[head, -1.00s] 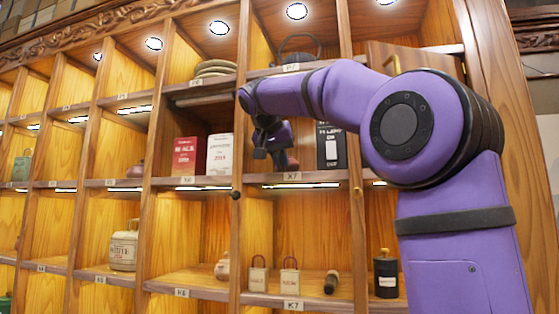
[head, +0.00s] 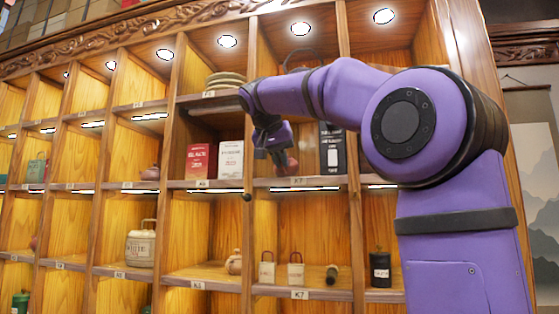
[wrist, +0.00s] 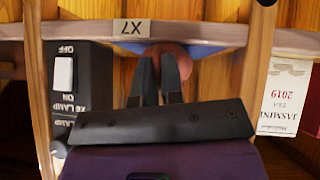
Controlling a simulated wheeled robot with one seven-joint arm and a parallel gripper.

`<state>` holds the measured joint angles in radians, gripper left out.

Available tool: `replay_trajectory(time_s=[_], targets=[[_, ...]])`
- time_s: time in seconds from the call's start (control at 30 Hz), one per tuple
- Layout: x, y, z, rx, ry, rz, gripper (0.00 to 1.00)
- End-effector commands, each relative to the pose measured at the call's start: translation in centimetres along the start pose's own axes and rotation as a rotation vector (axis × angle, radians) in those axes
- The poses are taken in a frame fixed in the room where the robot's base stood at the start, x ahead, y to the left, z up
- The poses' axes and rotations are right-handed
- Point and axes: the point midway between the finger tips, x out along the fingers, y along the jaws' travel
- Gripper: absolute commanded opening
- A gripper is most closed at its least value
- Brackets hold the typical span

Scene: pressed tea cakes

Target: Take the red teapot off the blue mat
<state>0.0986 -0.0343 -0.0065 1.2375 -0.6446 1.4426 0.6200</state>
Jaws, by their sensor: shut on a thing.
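The red teapot (wrist: 168,52) shows as a small reddish-brown round part beyond my gripper (wrist: 158,75) in the wrist view, whose picture is upside down. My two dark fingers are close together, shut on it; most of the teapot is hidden. A strip of the blue mat (wrist: 207,49) shows beside it, behind the shelf edge labelled X7. I cannot tell whether the teapot touches the mat. In the head view my gripper (head: 272,142) is inside the X7 compartment, with a reddish patch of the teapot (head: 281,159) just below it.
A black box (head: 333,151) stands close right of my gripper. A red box (head: 198,160) and a white box (head: 230,160) stand in the compartment to the left. Upright dividers and the shelf edge (head: 325,181) bound the space. Small items stand on the shelf below.

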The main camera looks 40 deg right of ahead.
Motion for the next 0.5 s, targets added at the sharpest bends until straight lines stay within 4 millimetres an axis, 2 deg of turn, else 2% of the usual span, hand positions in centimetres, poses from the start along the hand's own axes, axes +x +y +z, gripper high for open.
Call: replay_trajectory(time_s=[0.2, 0.23, 0.33, 0.5], targets=[[0.03, -0.01, 0.03, -0.001, -0.001, 0.000, 0.00], [0.03, -0.01, 0.03, 0.000, -0.001, 0.000, 0.15], [0.02, -0.01, 0.02, 0.000, -0.001, 0.000, 0.38], [0.00, 0.00, 0.01, 0.000, 0.000, 0.000, 0.38]])
